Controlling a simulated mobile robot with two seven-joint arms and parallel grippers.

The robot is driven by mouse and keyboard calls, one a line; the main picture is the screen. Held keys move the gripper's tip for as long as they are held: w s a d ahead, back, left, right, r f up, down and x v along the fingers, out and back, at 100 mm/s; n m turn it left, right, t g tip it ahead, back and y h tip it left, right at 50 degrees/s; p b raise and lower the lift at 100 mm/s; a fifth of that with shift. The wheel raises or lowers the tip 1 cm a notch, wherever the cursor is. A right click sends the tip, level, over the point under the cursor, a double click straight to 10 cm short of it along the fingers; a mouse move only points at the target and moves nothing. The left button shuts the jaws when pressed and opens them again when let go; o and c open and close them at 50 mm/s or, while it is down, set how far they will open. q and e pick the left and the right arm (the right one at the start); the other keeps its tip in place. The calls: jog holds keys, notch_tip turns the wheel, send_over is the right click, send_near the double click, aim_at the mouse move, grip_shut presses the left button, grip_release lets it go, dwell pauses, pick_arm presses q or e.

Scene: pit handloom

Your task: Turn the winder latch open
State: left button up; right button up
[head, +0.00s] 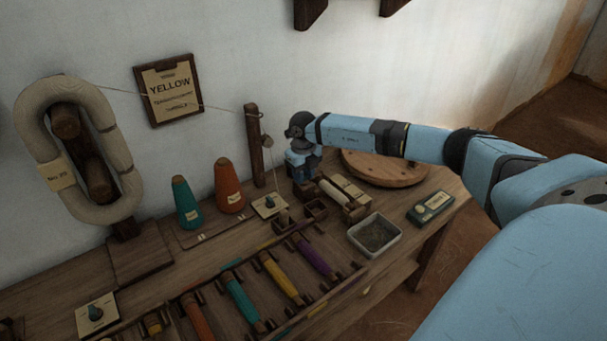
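A small teal knob (270,202) stands on a cream plate on the bench, beside the wooden post. It looks like the winder latch, but I cannot read its label. The winder, a pale roller (337,193) in a dark wooden mount, lies just right of it. My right gripper (306,190) points down over the winder's left end, to the right of the knob. Its fingers are small and dark, so their opening and any contact are unclear. A second teal knob (95,312) sits on another cream plate at lower left. My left gripper is out of view.
Teal (187,205) and orange (229,187) cones stand left of the knob. The wooden post (255,145) carries a thread from the cream skein (30,140). A rack of colored bobbins (283,280), a grey tray (375,236) and a round board (385,168) crowd the bench.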

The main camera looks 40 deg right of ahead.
jog(key=shift+n, duration=0.3)
jog(key=shift+n+p, duration=0.3)
jog(key=shift+n, duration=0.3)
jog(key=n, duration=0.3)
jog(key=shift+p, duration=0.35)
jog(key=n, duration=0.8)
jog(key=shift+n, duration=0.3)
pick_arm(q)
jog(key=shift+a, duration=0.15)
pick_arm(e)
jog(key=shift+n, duration=2.2)
jog(key=o, duration=0.9)
